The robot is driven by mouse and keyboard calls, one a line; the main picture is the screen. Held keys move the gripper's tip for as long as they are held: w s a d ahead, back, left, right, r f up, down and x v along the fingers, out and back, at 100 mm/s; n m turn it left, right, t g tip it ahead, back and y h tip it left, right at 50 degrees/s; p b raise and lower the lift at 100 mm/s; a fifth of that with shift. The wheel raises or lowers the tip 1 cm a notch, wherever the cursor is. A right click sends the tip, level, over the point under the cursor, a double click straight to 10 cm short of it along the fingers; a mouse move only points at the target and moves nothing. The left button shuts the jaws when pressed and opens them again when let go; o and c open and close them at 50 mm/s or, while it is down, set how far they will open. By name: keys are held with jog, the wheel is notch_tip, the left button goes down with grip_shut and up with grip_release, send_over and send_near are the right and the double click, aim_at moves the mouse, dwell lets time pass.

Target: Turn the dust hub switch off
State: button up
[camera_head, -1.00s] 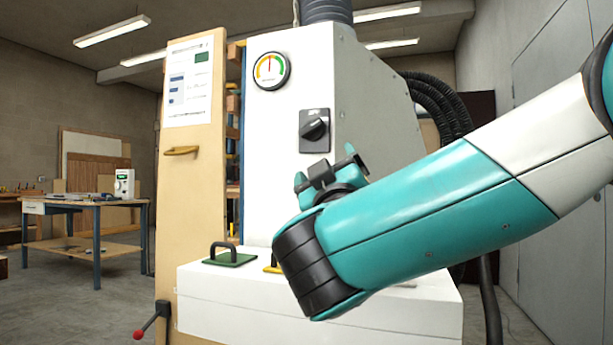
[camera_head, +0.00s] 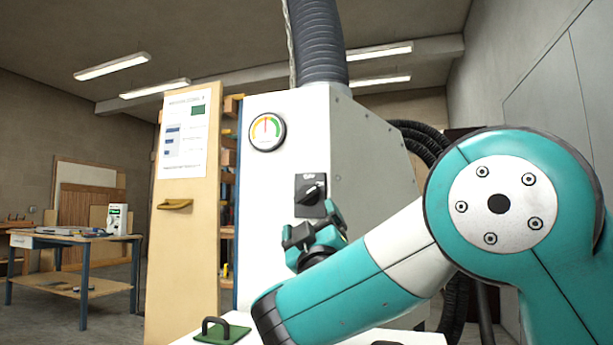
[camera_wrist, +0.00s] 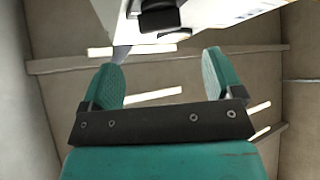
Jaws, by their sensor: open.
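The dust hub switch (camera_head: 310,194) is a black rotary knob on a dark square plate, on the front of the white hub cabinet (camera_head: 270,165). Its knob is turned at a slant. My gripper (camera_head: 311,221) is just below the switch in the head view and partly overlaps the plate's lower edge. In the wrist view my gripper (camera_wrist: 163,78) has its two teal fingers spread with nothing between them. The black switch (camera_wrist: 160,16) shows at the top of that view, beyond the fingertips. I see no contact with the knob.
A round gauge (camera_head: 267,132) sits above the switch. A wooden door (camera_head: 185,235) with a paper chart stands open at left. A green plate with a black handle (camera_head: 221,331) lies on the white top below. A workbench (camera_head: 75,240) stands far left.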

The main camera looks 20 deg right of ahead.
aim_at(307, 195)
jog(key=p+x, duration=0.4)
jog(key=x, duration=0.3)
jog(key=shift+s+r, duration=0.15)
jog(key=shift+w+d+r+p, duration=0.1)
jog(key=shift+w+r+p, duration=0.2)
jog(key=shift+w, duration=0.35)
jog(key=shift+c, duration=0.2)
jog(key=c, duration=0.9)
